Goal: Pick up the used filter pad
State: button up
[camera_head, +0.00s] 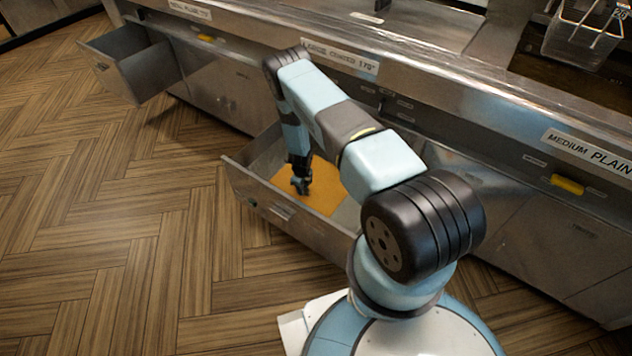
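An orange-brown flat pad (318,199), which looks like the used filter pad, lies in the open metal drawer (296,222) in front of the range. My gripper (300,188) points down inside the drawer, over the left part of the pad. Its fingertips look close to the pad or touching it; I cannot tell which. The fingers are small and dark, and I cannot see whether they are open or shut. My arm hides the right side of the drawer and part of the pad.
A second drawer (132,62) stands open at the upper left. The steel range front (222,85) runs behind, with labels and yellow handles (567,185). A wire fry basket (583,35) is at the upper right. The wooden floor (110,200) at left is clear.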

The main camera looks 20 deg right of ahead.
grip_shut()
dwell(0.3)
